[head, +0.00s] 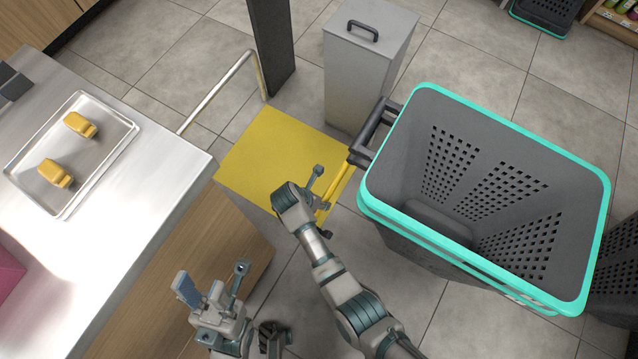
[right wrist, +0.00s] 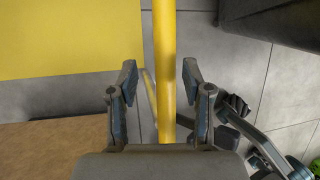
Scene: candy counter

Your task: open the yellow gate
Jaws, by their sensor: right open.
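The yellow gate shows as a yellow bar (head: 341,183) beside the grey basket in the head view. In the right wrist view a yellow bar (right wrist: 165,65) runs upright between the fingers of my right gripper (right wrist: 160,85). These fingers are open, one on each side of the bar, with gaps visible; I cannot tell the exact depth between them. In the head view my right gripper (head: 324,204) is at the bar's near end, partly hidden by its own wrist. My left gripper (head: 212,280) is open and empty beside the wooden counter front.
A large grey basket with a turquoise rim (head: 485,109) stands at right. The counter (head: 130,200) holds a tray (head: 97,150) with yellow items.

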